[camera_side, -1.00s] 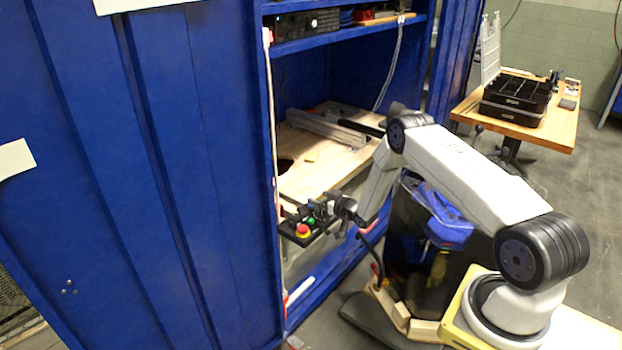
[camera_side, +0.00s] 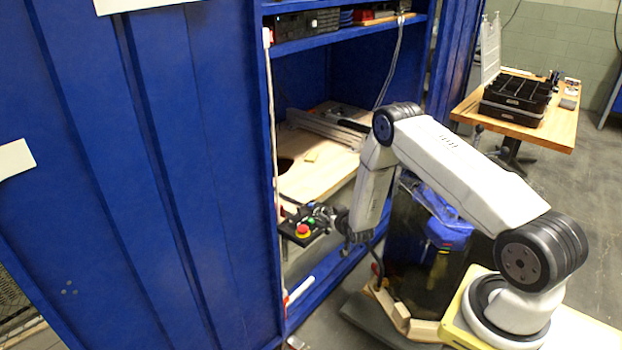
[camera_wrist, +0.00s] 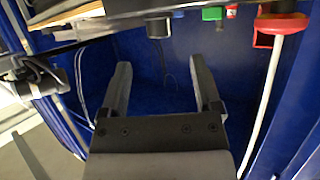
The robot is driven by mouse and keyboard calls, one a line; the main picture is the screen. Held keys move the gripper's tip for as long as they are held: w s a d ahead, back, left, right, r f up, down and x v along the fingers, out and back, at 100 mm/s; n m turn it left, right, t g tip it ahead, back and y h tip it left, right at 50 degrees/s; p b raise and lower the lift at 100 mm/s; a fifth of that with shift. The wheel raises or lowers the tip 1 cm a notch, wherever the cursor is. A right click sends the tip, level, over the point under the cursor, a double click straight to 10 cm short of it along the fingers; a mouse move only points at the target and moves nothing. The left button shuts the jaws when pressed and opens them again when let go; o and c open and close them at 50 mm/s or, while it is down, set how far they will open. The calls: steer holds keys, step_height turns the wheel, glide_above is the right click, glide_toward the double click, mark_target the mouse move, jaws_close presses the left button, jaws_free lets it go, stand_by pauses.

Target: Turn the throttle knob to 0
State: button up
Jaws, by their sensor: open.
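A small black control panel (camera_side: 297,240) sits at the front edge of the blue cabinet. It carries a red emergency button (camera_side: 303,231) on a yellow base and a green button (camera_side: 311,223). In the wrist view, a short black cylinder that looks like the throttle knob (camera_wrist: 158,28) shows at the panel's edge, ahead of and between my fingertips. The knob's setting cannot be read. My gripper (camera_wrist: 160,75) is open and empty, its fingers on either side of the knob's line and apart from it. In the side view my gripper (camera_side: 328,213) is by the panel's right end, its fingertips hard to make out.
The blue cabinet (camera_side: 200,150) stands left of the panel, with a wooden board (camera_side: 315,178) inside. A wooden table (camera_side: 545,130) with black trays stands back right.

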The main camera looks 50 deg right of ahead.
mark_target(325, 208)
steer(key=shift+x, duration=3.75)
jaws_close()
steer(key=shift+d+n+t+y, duration=0.1)
steer(key=shift+n+t+y, duration=0.2)
steer(key=shift+n+y, duration=0.4)
steer(key=shift+n+t+y, duration=0.6)
steer(key=shift+n+y, duration=1.4)
steer(key=shift+y, duration=0.3)
steer(key=shift+n+y, duration=0.3)
